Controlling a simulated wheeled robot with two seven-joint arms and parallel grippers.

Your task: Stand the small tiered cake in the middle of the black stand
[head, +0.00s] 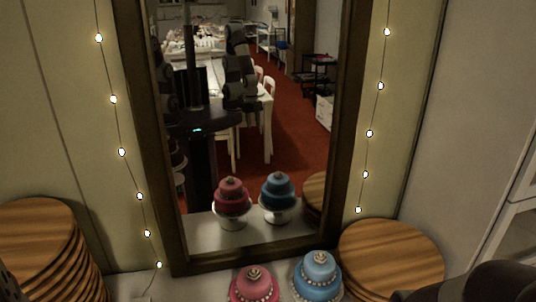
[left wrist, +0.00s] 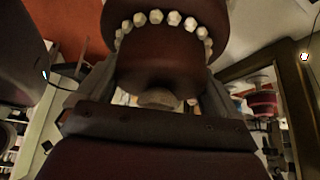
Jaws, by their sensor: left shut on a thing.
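In the left wrist view my left gripper (left wrist: 156,84) is shut on a dark brown-red tiered cake (left wrist: 165,45). The cake has a row of white beads and a pale topper (left wrist: 158,98), which faces the camera. Its lower part is cut off by the frame's top edge. I see no black stand in either view. In the head view only a dark piece of my left arm shows at the lower left corner. A dark part of my right arm shows at the lower right; the right gripper is out of frame.
A pink cake (head: 255,285) and a blue cake (head: 317,278) stand at the front of a large mirror (head: 349,120), which reflects them. Stacked round wooden boards stand at the left (head: 35,225) and right (head: 390,250). Light strings hang on both sides.

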